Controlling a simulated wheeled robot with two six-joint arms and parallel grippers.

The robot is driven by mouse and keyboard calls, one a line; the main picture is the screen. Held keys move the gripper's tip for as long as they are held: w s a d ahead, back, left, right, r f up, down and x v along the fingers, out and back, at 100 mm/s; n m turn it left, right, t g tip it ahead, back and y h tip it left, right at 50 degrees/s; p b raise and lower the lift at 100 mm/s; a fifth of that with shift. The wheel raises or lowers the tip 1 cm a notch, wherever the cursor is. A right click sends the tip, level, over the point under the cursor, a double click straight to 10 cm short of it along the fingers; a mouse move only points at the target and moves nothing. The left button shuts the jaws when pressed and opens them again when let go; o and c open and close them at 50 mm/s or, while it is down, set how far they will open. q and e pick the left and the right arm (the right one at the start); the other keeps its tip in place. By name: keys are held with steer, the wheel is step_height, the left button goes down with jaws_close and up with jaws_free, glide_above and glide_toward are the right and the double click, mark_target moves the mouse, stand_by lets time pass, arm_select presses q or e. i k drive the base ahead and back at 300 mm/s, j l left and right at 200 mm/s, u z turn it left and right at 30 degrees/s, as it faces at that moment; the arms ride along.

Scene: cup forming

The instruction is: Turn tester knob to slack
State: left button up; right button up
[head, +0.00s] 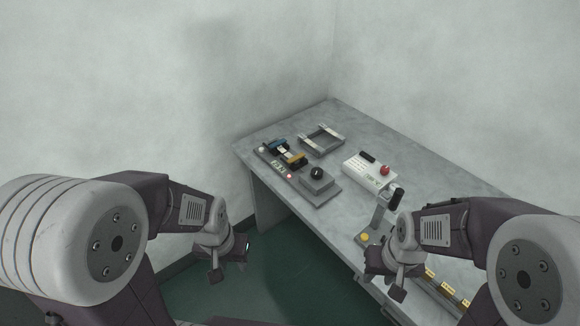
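A grey tester plate (325,197) lies near the left front edge of the table. On its raised block (318,184) sits a round black knob (317,173) with a light mark whose setting is too small to read. Left of the knob are a small lit red lamp (290,175), a yellow piece (292,158) and a blue piece (277,146). My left gripper (229,262) hangs over the floor, left of the table and apart from the tester. My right gripper (385,281) is low by the table's front edge, also away from the knob. Finger openings are unclear.
A grey square frame (321,140) lies behind the tester. A white box (369,172) with a red button (385,169) stands to its right. A black-handled lever (396,194) rises near my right arm, beside a yellow button (365,238). The table's back (350,120) is bare.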

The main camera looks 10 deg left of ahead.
mark_target(317, 173)
steer(key=i+j+z, duration=0.1)
steer(key=i+j, duration=0.2)
steer(key=i+j+z, duration=0.15)
steer(key=j, duration=0.25)
steer(key=i+j+z, duration=0.1)
steer(key=i+j, duration=0.25)
steer(key=j, duration=0.05)
